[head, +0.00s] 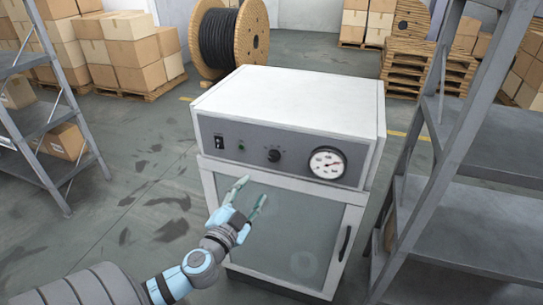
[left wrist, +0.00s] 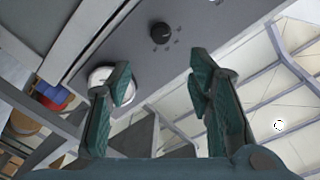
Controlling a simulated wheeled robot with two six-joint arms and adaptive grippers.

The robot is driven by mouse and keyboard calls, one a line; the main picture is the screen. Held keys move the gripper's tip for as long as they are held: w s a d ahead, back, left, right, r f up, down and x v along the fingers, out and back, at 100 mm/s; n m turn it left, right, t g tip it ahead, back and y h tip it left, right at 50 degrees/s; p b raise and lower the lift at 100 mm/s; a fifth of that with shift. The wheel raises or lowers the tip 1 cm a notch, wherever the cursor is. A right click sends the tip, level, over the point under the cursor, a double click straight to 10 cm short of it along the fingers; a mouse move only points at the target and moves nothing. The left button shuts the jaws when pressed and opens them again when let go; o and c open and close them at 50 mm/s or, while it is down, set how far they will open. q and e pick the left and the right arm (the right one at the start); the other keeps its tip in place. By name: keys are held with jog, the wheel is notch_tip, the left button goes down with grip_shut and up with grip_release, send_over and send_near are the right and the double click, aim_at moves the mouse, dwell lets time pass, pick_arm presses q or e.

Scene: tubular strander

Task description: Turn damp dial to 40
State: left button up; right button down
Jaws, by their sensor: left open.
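The damp dial is a small black knob (head: 274,155) on the grey front panel (head: 225,140) of a white cabinet (head: 290,95). Marks ring it, but they are too small to read. It also shows in the left wrist view (left wrist: 161,33), beyond the fingertips and between them. My left gripper (head: 247,190) is open and empty, below and a little left of the knob in the head view, in front of the cabinet's glass door. Its two green fingers (left wrist: 160,88) stand apart in the left wrist view, not touching the knob. My right gripper is not in view.
Grey shelving (head: 460,190) stands close on the right, more (head: 35,120) at left. A cable reel (head: 229,38) stands behind.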

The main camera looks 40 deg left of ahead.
aim_at(273, 159)
pick_arm(q)
jog(key=p+x, duration=0.1)
jog(key=x, duration=1.3)
jog(key=shift+w+p, duration=0.1)
jog(key=shift+p, duration=0.3)
grip_shut()
